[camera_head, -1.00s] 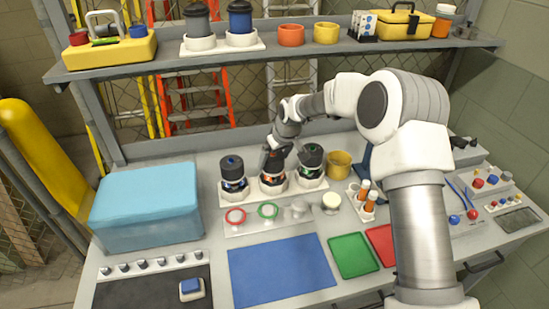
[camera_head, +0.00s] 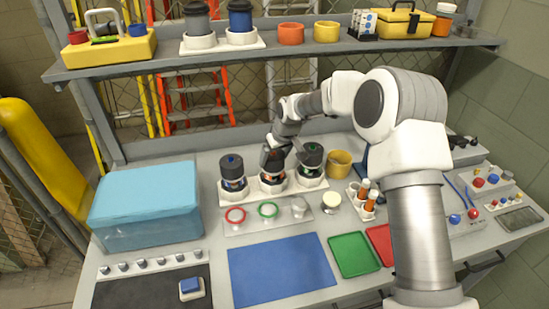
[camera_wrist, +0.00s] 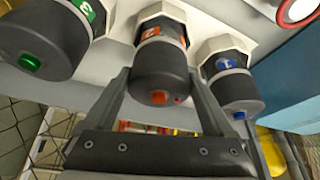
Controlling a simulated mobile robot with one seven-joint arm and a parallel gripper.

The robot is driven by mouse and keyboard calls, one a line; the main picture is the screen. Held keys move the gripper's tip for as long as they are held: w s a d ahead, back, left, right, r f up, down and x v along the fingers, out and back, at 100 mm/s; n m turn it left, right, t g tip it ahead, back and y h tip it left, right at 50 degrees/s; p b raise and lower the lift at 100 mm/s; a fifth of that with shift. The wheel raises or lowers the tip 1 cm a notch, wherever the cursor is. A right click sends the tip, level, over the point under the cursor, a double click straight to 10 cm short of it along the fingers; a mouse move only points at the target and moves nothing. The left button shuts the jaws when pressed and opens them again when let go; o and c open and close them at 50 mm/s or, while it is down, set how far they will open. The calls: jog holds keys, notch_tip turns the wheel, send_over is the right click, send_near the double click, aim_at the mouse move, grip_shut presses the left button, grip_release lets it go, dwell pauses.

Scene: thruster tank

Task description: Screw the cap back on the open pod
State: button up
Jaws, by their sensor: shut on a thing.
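Three dark-capped pods stand in a white rack (camera_head: 308,193) at the back of the bench. In the wrist view they are the green-buttoned pod 3 (camera_wrist: 45,35), the orange-buttoned pod 2 (camera_wrist: 160,45) and the blue-buttoned pod 1 (camera_wrist: 230,80). My gripper (camera_wrist: 158,78) has its fingers on either side of the dark cap (camera_wrist: 158,82) of middle pod 2 and is shut on it. The cap sits in line on the pod; I cannot tell how tightly it is seated. In the head view my gripper (camera_head: 272,163) comes down over the middle pod and hides part of its cap.
Pods 1 (camera_head: 232,170) and 3 (camera_head: 312,157) stand close on both sides. A tray (camera_head: 250,228) with red and green rings lies in front. A yellow cup (camera_head: 339,163) stands to the right. A blue cooler (camera_head: 145,205) is at the left. A shelf (camera_head: 280,55) hangs above.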

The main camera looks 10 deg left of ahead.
jog(key=m+t+h+b, duration=0.1)
jog(key=m+b, duration=0.2)
jog(key=m, duration=0.1)
jog(key=shift+f+m, duration=0.1)
jog(key=shift+m, duration=0.2)
jog(key=m+h+b, duration=0.1)
jog(key=m+h, duration=0.1)
jog(key=m, duration=0.1)
jog(key=shift+m, duration=0.4)
jog(key=m+h+p, duration=0.1)
jog(key=m+h, duration=0.1)
jog(key=m, duration=0.3)
jog(key=shift+d, duration=0.1)
jog(key=shift+d+m+g+h+p, duration=0.1)
jog(key=shift+m+g+h+p, duration=0.25)
jog(key=shift+m, duration=0.85)
jog(key=shift+d+m, duration=0.1)
jog(key=shift+m, duration=0.3)
jog(key=o, duration=1)
jog(key=shift+f, duration=0.1)
jog(key=shift+c, duration=0.2)
